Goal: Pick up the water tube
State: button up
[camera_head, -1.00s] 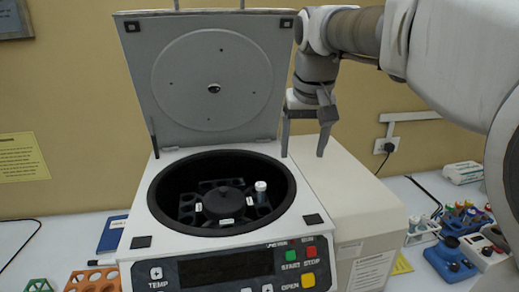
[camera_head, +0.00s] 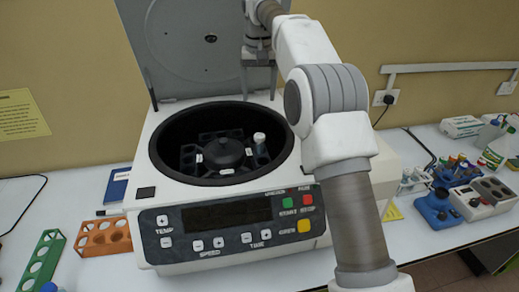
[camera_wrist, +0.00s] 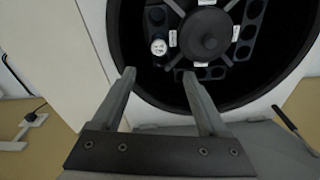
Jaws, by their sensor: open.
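The water tube (camera_head: 259,139), with a pale cap, stands in a slot at the right side of the rotor (camera_head: 224,154) inside the open centrifuge (camera_head: 157,187). In the wrist view the tube's cap (camera_wrist: 159,47) shows at the left of the rotor hub. My gripper (camera_wrist: 158,74) is open and empty, its two fingers spread over the near rim of the bowl in that view, apart from the tube.
The raised lid (camera_head: 190,40) stands behind the bowl. An orange rack (camera_head: 103,237) and a green rack (camera_head: 42,262) lie at the left.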

send_near(260, 135)
notch_tip(260, 135, down, 5)
jog(key=shift+w+a+f, duration=0.1)
jog(key=shift+a, duration=0.05)
jog(key=shift+w+f+p, duration=0.25)
jog(key=shift+f+p, duration=0.05)
jog(key=shift+f, duration=1)
jog(key=shift+w+f+p, duration=0.2)
jog(key=shift+f+p, duration=0.1)
jog(key=shift+f, duration=1)
grip_shut()
